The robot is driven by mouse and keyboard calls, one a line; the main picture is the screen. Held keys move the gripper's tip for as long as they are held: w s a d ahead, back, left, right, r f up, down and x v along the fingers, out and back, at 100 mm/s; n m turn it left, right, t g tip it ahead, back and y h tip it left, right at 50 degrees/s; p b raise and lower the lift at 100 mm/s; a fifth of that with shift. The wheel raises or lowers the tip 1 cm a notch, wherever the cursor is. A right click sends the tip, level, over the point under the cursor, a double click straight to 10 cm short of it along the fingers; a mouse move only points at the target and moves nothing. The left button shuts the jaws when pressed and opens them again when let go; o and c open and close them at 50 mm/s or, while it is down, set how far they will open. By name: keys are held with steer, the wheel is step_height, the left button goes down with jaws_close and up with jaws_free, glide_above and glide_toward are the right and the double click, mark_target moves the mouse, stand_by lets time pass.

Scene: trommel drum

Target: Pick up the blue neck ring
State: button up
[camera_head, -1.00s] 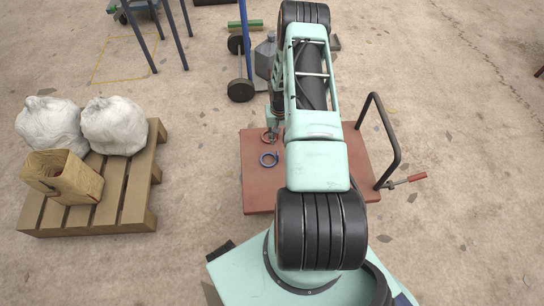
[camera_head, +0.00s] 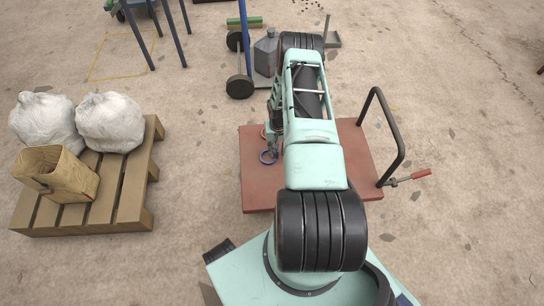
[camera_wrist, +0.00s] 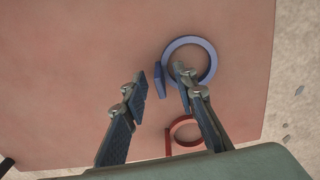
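The blue neck ring (camera_wrist: 207,52) lies on the red-brown platform (camera_wrist: 60,75), with a small blue tab (camera_wrist: 159,82) at its left side in the wrist view. My gripper (camera_wrist: 161,79) is open above it. The tab shows between the two fingers, and the right fingertip overlaps the ring's opening; whether it touches cannot be told. In the head view the blue neck ring (camera_head: 264,161) sits just below my gripper (camera_head: 272,151), partly hidden by it.
A red ring (camera_wrist: 172,135) lies close by, partly behind the right finger. The platform has a black handle frame (camera_head: 402,140) at its right. A wooden pallet (camera_head: 133,185) with white sacks (camera_head: 110,122) stands at left. Bare floor lies between.

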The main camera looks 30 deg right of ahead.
jaws_close()
steer(key=shift+r, duration=0.1)
